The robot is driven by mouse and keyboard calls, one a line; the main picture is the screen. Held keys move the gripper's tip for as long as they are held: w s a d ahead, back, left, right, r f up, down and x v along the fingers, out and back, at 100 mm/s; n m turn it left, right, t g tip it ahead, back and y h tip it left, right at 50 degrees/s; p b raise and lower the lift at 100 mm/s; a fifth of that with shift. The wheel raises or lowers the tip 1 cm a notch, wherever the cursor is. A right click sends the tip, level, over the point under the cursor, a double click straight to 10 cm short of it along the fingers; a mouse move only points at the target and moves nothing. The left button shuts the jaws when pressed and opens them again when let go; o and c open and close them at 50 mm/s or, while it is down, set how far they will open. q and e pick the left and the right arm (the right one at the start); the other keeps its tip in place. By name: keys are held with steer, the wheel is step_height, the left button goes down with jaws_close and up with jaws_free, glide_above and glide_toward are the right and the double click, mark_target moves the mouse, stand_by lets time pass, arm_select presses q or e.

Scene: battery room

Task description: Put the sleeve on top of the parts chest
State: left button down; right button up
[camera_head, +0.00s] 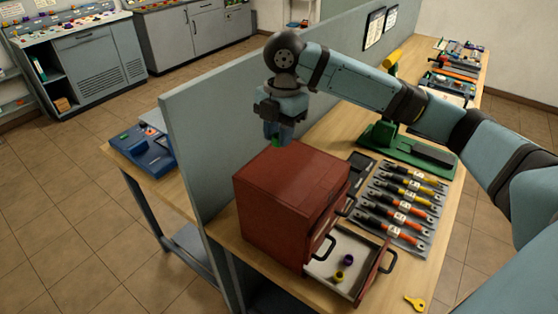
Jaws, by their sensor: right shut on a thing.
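The red parts chest (282,192) stands on the wooden workbench with its bottom drawer (345,262) pulled open. My right gripper (277,139) points down at the chest's far top edge and is shut on a small green sleeve (276,141). The fingers hide most of the sleeve. I cannot tell whether it touches the chest top. The chest top looks bare. In the open drawer lie a purple sleeve (348,260) and a yellow sleeve (339,275). My left gripper is not in view.
A grey partition (205,150) runs close behind the chest. A row of coloured-handled tools (398,205) lies on a grey mat to the right, with a green stand (400,148) beyond. A yellow key (414,303) lies near the bench's front.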

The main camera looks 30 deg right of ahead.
mark_target(277, 173)
step_height(277, 173, down, 4)
steer(key=shift+r, duration=0.1)
steer(key=shift+f, duration=2.3)
steer(key=shift+f+p, duration=0.1)
steer(key=shift+p, duration=0.25)
steer(key=o, duration=0.9)
steer(key=shift+c, duration=0.2)
step_height(277, 173, up, 12)
steer(key=d+b, duration=0.1)
steer(key=shift+w+d, duration=0.15)
steer(key=shift+w, duration=0.2)
